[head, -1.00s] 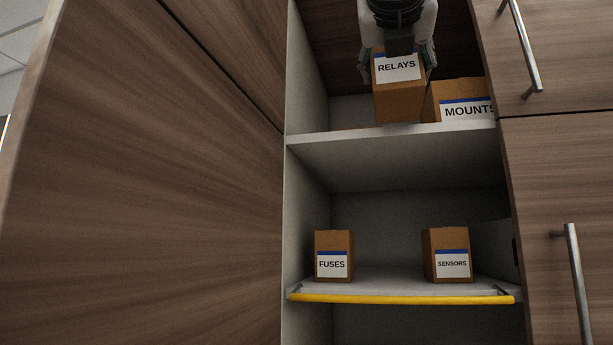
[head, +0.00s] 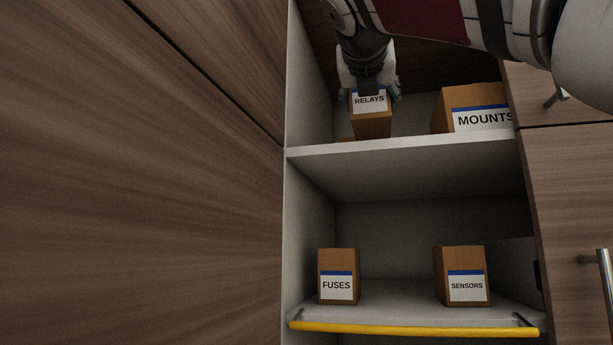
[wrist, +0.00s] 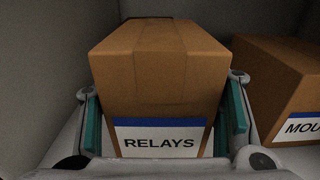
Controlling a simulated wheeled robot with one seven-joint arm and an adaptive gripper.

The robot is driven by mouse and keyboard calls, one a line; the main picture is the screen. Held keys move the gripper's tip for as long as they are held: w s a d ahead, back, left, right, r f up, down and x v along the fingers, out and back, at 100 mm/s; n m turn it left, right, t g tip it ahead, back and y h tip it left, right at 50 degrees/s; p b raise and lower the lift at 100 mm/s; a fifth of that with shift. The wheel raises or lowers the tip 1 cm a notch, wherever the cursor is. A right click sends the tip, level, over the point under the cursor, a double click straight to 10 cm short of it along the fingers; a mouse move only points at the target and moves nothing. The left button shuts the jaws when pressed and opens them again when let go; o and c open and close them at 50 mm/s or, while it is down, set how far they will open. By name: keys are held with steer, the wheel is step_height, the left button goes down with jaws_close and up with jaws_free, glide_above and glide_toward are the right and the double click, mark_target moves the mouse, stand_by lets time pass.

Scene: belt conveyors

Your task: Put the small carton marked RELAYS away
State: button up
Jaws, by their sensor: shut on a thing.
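The small RELAYS carton (head: 371,122) is brown with a white, blue-topped label. My gripper (head: 368,94) is shut on it, one finger on each side. The carton is upright inside the upper shelf compartment, left of the MOUNTS carton (head: 474,98). In the wrist view the RELAYS carton (wrist: 160,68) sits between the green finger pads of my gripper (wrist: 163,125). The MOUNTS carton (wrist: 290,85) is to its right, with a gap between them. I cannot tell whether the RELAYS carton touches the upper shelf (head: 410,146).
The lower shelf (head: 400,306) has a yellow front edge and holds a FUSES carton (head: 338,262) and a SENSORS carton (head: 462,261). A wooden door panel (head: 150,190) fills the left. Something brown shows low behind the RELAYS carton's left side.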

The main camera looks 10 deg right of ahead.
mark_target(364, 135)
steer(key=w, duration=0.4)
steer(key=shift+f, duration=0.2)
steer(key=shift+f+b, duration=0.35)
steer(key=shift+f, duration=1.4)
steer(key=shift+f, duration=0.1)
steer(key=o, duration=1.4)
steer(key=shift+s+a, duration=0.15)
steer(key=shift+s, duration=0.1)
steer(key=b+v, duration=0.1)
steer(key=v, duration=1)
steer(key=shift+s, duration=0.2)
